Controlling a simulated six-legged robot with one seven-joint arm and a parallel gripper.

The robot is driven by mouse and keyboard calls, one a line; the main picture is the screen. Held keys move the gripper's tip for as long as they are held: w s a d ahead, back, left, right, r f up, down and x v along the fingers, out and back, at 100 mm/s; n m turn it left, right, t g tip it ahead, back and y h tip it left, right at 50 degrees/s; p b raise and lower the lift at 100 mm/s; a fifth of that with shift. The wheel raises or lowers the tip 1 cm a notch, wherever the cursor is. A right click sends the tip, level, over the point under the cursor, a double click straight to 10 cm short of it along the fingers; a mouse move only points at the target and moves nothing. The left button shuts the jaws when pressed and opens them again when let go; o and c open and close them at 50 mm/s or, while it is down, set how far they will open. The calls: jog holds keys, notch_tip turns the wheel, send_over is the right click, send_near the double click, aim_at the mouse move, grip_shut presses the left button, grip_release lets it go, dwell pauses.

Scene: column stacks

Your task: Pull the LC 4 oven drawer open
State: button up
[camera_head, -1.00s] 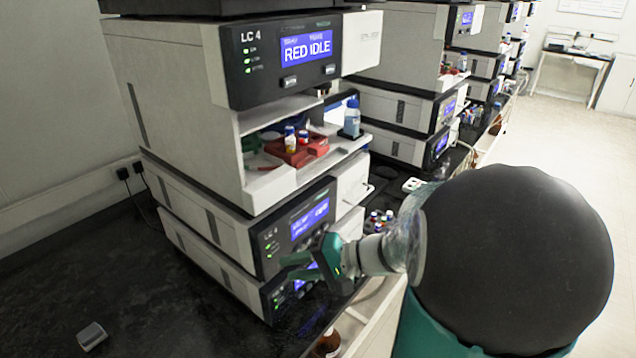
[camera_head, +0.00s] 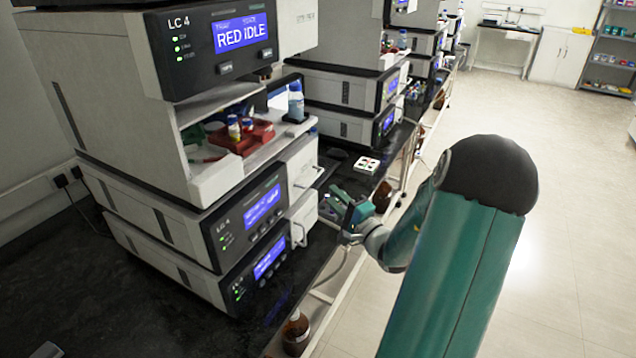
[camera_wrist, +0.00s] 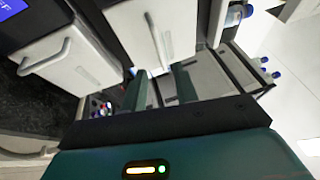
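The LC 4 stack (camera_head: 110,100) stands at left in the head view, its top display reading RED IDLE. Two white drawer fronts are on the right of its lower units: an upper one (camera_head: 300,160) and a lower one (camera_head: 303,212), each with a bar handle.
A red tray (camera_head: 240,138) with small bottles sits in the stack's open bay. A white rack (camera_head: 366,165) lies on the dark bench behind my gripper. A brown bottle (camera_head: 296,334) stands below the bench edge. Open floor (camera_head: 560,200) lies right.

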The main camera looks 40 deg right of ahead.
jog(key=w+r, duration=0.1)
jog(key=w, duration=0.6)
jog(key=shift+w+d, duration=0.2)
jog(key=shift+w, duration=0.05)
jog(key=shift+r, duration=0.15)
grip_shut()
